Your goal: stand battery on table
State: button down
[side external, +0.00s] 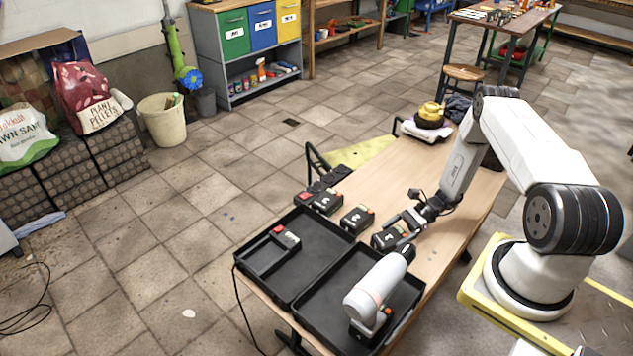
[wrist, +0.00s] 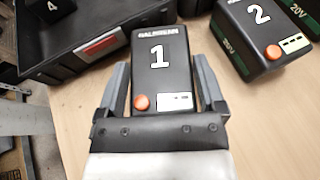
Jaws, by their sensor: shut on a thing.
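A black battery marked 1 (wrist: 158,58), with an orange button, is between the two fingers of my gripper (wrist: 163,92) in the wrist view. My gripper is shut on its sides, and the numbered face points at the wrist camera. In the side view, my gripper (side external: 403,227) holds this battery (side external: 385,239) at the table's right side, beside the open case. I cannot tell whether it touches the table (side external: 420,185). A battery marked 2 (wrist: 250,30) is to its right in the wrist view, apart from it.
More batteries (side external: 326,201) stand in a row beyond the held one. A yellow object (side external: 430,113) sits at the table's far end. The wood between is clear.

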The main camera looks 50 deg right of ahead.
jog(key=shift+f, duration=0.1)
grip_release()
jog(key=shift+d+r, duration=0.15)
jog(key=shift+r, duration=0.05)
jog(key=shift+v, duration=3.6)
